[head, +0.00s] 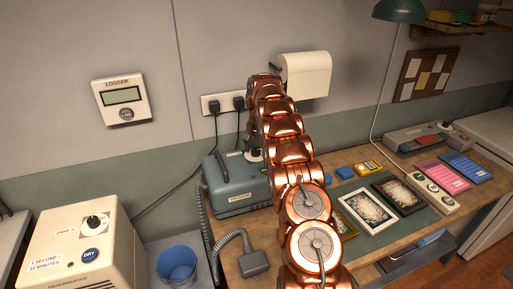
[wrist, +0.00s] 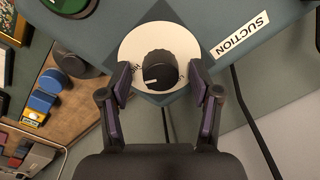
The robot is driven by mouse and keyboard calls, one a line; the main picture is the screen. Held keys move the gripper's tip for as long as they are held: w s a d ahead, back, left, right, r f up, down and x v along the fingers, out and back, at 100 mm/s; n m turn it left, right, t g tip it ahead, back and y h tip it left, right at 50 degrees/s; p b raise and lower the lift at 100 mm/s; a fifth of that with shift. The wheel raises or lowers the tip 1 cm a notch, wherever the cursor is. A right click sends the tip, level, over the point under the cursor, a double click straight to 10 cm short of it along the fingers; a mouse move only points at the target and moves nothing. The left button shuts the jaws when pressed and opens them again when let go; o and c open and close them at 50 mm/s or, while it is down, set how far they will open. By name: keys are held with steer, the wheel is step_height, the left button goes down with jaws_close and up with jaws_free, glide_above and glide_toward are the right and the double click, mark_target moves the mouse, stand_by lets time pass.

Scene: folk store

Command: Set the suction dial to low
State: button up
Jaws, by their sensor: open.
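The suction dial (wrist: 160,70) is a black ribbed knob with a white pointer line on a round white plate (wrist: 185,42), in the wrist view.
A grey hose (head: 206,222) runs from the unit to a flat nozzle (head: 254,263) on the bench. Framed pictures (head: 398,194) lie on a green mat to the right. A blue bucket (head: 177,264) and a dryer box (head: 88,245) are at left. A power cord (wrist: 250,118) hangs near the gripper.

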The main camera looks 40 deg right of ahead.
steer(key=shift+c, duration=0.3)
steer(key=c, duration=1.1)
